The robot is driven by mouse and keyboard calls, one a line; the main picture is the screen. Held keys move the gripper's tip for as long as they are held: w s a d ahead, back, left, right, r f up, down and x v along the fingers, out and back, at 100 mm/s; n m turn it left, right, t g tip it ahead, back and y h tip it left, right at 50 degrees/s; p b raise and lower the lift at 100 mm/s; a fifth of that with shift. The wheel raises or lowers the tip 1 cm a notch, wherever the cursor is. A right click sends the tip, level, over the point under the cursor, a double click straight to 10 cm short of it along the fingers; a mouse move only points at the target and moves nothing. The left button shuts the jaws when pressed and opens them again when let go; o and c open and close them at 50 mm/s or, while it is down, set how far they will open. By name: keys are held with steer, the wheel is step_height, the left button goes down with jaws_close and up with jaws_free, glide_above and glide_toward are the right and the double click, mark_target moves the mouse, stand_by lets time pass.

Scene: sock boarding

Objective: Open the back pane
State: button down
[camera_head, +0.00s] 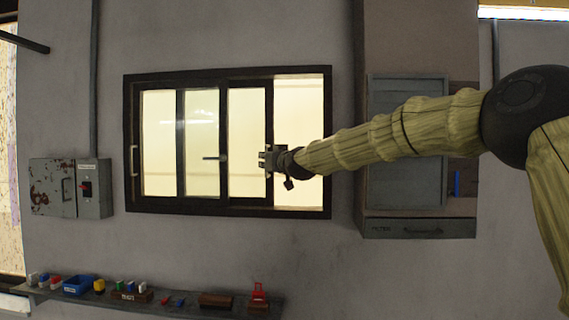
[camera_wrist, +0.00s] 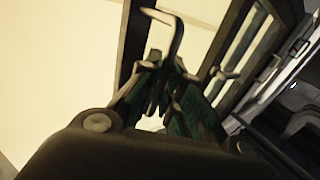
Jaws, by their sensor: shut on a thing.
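A dark-framed sliding window (camera_head: 228,208) is set in the grey wall in the head view. Its panes fill the left and middle of the frame. The right section (camera_head: 305,100) is bright and shows no pane frame of its own. My gripper (camera_head: 270,159) is at the dark upright edge (camera_head: 269,110) of a pane right of the middle. In the wrist view my gripper (camera_wrist: 160,85) is shut on a pale, hooked pull handle (camera_wrist: 172,30) on a dark upright. The fingers hide the handle's lower part. Which pane lies behind is hard to tell.
A lever handle (camera_head: 221,157) sticks out left of my gripper; another pull handle (camera_head: 133,160) is at the window's left edge. A switch box (camera_head: 93,190) is left, a grey metal cabinet (camera_head: 410,190) right. A shelf (camera_head: 195,306) with small items runs below.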

mark_target(251, 160)
steer(key=shift+w+a, duration=0.25)
steer(key=shift+a, duration=0.95)
steer(key=shift+w+a, duration=0.25)
steer(key=shift+a, duration=0.95)
steer(key=c, duration=1.9)
jaws_free()
steer(key=shift+o, duration=0.2)
steer(key=shift+s, duration=0.1)
steer(key=v, duration=1.1)
steer(key=shift+s+d, duration=0.2)
steer(key=shift+s, duration=0.15)
